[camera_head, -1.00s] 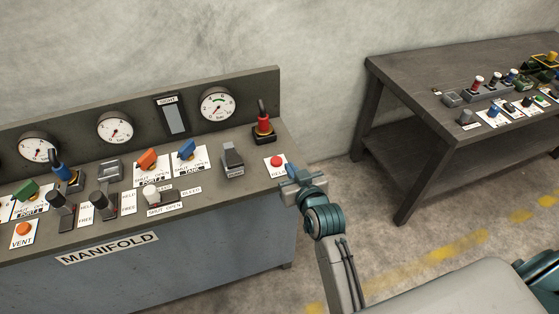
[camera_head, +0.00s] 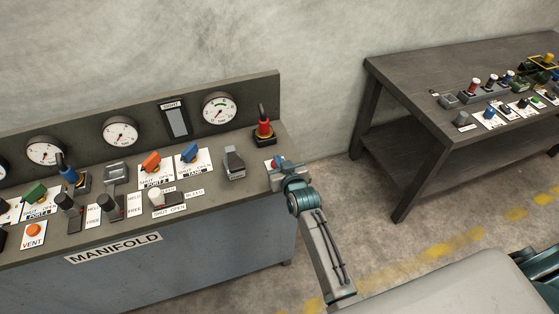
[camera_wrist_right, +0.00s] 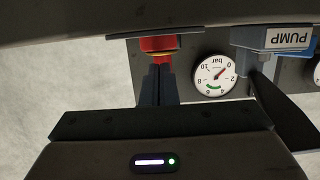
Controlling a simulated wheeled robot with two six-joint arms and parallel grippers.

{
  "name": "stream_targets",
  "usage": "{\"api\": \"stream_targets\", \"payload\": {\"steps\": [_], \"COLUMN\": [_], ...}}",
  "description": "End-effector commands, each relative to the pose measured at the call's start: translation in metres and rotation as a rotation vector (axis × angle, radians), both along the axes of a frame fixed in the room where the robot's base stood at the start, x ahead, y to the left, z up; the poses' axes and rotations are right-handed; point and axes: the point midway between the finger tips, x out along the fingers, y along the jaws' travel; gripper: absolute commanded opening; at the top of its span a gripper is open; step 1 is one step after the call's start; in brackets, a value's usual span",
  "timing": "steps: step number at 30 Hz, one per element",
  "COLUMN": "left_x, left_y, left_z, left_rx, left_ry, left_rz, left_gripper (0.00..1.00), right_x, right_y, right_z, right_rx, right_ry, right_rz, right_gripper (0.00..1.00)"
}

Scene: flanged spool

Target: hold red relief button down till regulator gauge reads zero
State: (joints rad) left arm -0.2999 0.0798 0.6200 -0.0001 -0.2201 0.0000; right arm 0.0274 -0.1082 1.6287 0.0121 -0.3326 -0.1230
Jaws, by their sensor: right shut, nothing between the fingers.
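The red relief button (camera_head: 269,163) sits on a white label at the right end of the manifold bench, mostly hidden by my right gripper (camera_head: 278,165). The gripper is shut and empty, its tips at the button. I cannot tell whether they press it. The round gauge with a green band (camera_head: 220,109) is on the back panel. It appears upside down in the right wrist view (camera_wrist_right: 213,77), its needle seemingly towards the low end. My left gripper is out of view.
A red knob with a dark lever (camera_head: 264,129) stands just behind the button. A grey switch (camera_head: 234,163) is to its left, with blue (camera_head: 190,152) and orange (camera_head: 151,162) valve handles beyond. A second dark table (camera_head: 400,78) stands at the right, across open floor.

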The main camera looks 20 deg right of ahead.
Motion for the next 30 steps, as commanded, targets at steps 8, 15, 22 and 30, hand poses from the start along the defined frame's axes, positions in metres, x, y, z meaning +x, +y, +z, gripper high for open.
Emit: {"api": "stream_targets", "payload": {"steps": [8, 15, 22, 30], "left_x": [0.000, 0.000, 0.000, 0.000], "left_y": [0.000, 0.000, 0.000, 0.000], "left_z": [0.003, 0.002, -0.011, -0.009], "left_rx": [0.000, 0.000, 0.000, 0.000], "left_ry": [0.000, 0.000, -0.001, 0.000], "left_rz": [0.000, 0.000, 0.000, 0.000], "left_gripper": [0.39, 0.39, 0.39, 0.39], "right_x": [-0.001, -0.001, 0.000, -0.002], "right_y": [0.000, 0.000, 0.000, 0.000], "right_z": [-0.009, -0.011, -0.034, -0.037], "right_rx": [-0.001, -0.001, -0.002, -0.001], "right_ry": [0.000, 0.000, 0.002, 0.012], "right_rz": [0.000, 0.000, 0.000, 0.001], "right_gripper": [0.00, 0.00, 0.00, 0.00]}}
